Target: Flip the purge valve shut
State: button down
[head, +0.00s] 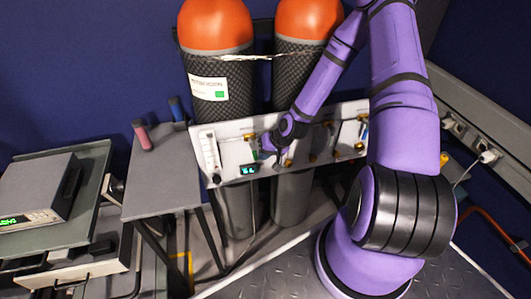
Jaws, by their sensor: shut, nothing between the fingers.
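A white valve panel (232,172) is mounted across the front of two gas cylinders. It carries several brass fittings, a flow tube (210,150) at its left end and a small lit display (249,170). A blue handle (365,132) shows near the right end. I cannot tell which handle is the purge valve, since the parts are small and my arm covers some of the panel. My gripper (267,146) is at the left-middle of the panel, just right of a brass fitting (249,138). It is shut and empty; I cannot tell whether it touches anything.
Two orange-topped cylinders (216,25) stand behind the panel, with a chain across them. A grey side table (160,180) holds a pink and a blue cylinder-shaped item. An instrument box (38,190) sits far left. Wall sockets (488,156) and cables are at right.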

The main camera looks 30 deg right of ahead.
jog(key=shift+w+a+f, duration=0.1)
jog(key=shift+a+f, duration=0.1)
jog(key=shift+a, duration=0.05)
dwell(0.4)
jog(key=shift+r, duration=0.1)
jog(key=v, duration=1)
jog(key=shift+s+r, duration=0.2)
jog(key=shift+d, duration=0.1)
